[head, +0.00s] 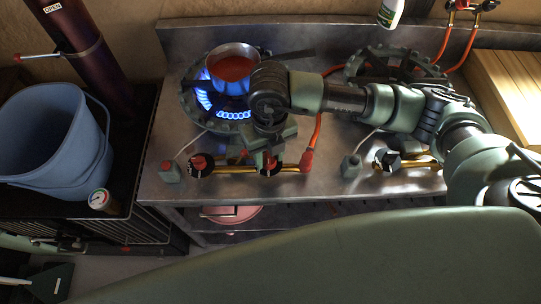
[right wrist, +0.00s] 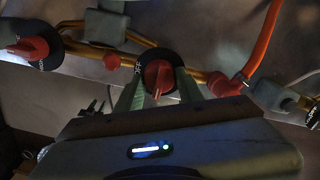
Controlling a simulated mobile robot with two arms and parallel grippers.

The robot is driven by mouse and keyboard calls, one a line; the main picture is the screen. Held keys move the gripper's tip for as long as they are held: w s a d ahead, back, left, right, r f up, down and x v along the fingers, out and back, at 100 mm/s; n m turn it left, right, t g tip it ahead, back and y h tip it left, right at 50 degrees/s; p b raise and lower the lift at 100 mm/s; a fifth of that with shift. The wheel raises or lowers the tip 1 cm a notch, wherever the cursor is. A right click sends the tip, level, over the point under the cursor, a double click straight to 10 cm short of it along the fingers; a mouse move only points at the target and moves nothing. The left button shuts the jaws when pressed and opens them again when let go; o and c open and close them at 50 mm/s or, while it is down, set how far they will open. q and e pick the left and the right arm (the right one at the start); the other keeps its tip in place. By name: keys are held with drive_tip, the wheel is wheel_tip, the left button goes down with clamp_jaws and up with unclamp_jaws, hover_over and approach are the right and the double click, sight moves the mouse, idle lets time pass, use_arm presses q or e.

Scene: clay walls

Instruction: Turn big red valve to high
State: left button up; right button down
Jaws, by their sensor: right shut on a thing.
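A red valve knob on a round black dial (head: 270,166) sits at the front of the steel stove, below the lit burner. My right gripper (head: 268,158) reaches down over it. In the right wrist view the knob (right wrist: 157,74) lies between the two green fingers of my right gripper (right wrist: 158,84), which is shut on it. Its narrow tip points toward the gripper body. Most dial markings are hidden or too small to read. A second red knob (head: 198,162) sits to the left; it also shows in the right wrist view (right wrist: 30,48). My left gripper is not in view.
A pot of red liquid (head: 231,68) stands on the burner with blue flames (head: 235,115), close to my right wrist. An unlit burner (head: 397,62), brass pipes and orange hoses (head: 313,135) are nearby. A blue bucket (head: 55,135) stands at the left.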

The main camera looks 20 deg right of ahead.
sight(275, 159)
drive_tip(key=shift+s+d+f, duration=0.1)
drive_tip(key=shift+d+f, duration=0.05)
drive_tip(key=shift+d, duration=0.25)
drive_tip(key=c, duration=0.9)
unclamp_jaws()
drive_tip(key=shift+d, duration=0.1)
drive_tip(key=shift+a, duration=0.2)
drive_tip(key=r, duration=0.5)
drive_tip(key=r+b, duration=0.1)
drive_tip(key=r, duration=0.2)
drive_tip(key=shift+d, duration=0.4)
drive_tip(key=shift+s, duration=0.1)
